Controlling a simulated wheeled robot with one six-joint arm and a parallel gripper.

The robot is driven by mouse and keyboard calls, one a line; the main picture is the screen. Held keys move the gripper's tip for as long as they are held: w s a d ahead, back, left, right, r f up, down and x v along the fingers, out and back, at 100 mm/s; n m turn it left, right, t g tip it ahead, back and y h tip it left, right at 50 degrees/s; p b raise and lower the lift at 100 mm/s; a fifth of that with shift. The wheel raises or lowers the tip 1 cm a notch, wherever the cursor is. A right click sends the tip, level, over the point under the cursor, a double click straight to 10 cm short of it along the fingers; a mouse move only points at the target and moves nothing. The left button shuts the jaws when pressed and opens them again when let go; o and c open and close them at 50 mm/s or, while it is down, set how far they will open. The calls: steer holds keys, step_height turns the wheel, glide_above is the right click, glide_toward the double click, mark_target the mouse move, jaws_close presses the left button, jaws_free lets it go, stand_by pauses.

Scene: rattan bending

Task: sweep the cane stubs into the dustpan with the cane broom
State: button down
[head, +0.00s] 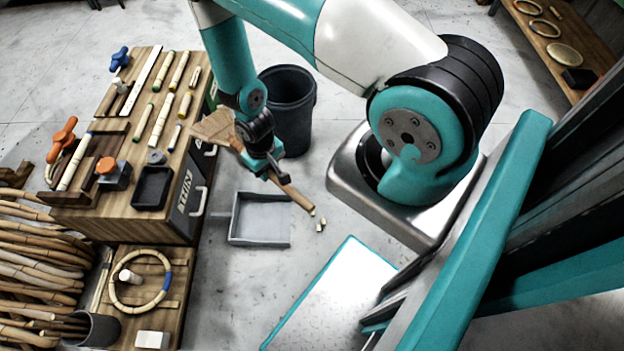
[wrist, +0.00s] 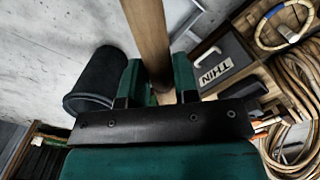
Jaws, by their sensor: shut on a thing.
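My gripper (head: 268,172) is shut on the handle of the cane broom (head: 293,194), above the floor left of my base. The broom slants in the head view, its wide tan head (head: 215,127) at the upper left and its handle end at the lower right. The handle also shows between my fingers in the wrist view (wrist: 147,38). Small pale cane stubs (head: 320,225) lie on the floor just below the handle end. The grey dustpan (head: 260,241) sits on the floor left of the stubs, apart from them. It looks empty.
A dark bin (head: 291,122) stands behind my gripper. A wooden workbench (head: 120,222) with tools and cane pieces stands on the left, beside bundled canes (head: 40,250). A white-topped, teal-edged platform (head: 325,300) lies at the lower right.

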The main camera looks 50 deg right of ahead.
steer(key=d+f+m+t+y+b, duration=0.25)
steer(key=d+f+m+b, duration=0.25)
steer(key=f+m+b, duration=0.7)
steer(key=d+f+m+t+y+b, duration=0.2)
steer(key=d+f+m+t+b, duration=0.3)
steer(key=f+b, duration=1.15)
steer(key=d+f+m+t+y+b, duration=0.3)
steer(key=f+m+b, duration=0.7)
steer(key=b, duration=1)
steer(key=shift+w+a+r+g+b, duration=0.35)
steer(key=shift+w+a+b, duration=0.45)
steer(key=shift+w+a, duration=4.3)
steer(key=shift+w+a+r+g+b, duration=0.3)
steer(key=shift+w+a+b, duration=0.45)
steer(key=shift+w+a, duration=4.35)
steer(key=w+d+r+p, duration=0.1)
steer(key=d+r+p, duration=0.3)
steer(key=r+p, duration=0.3)
steer(key=shift+w+d+h+p, duration=0.25)
steer(key=shift+w+h+p, duration=0.05)
steer(key=shift+w+h, duration=0.05)
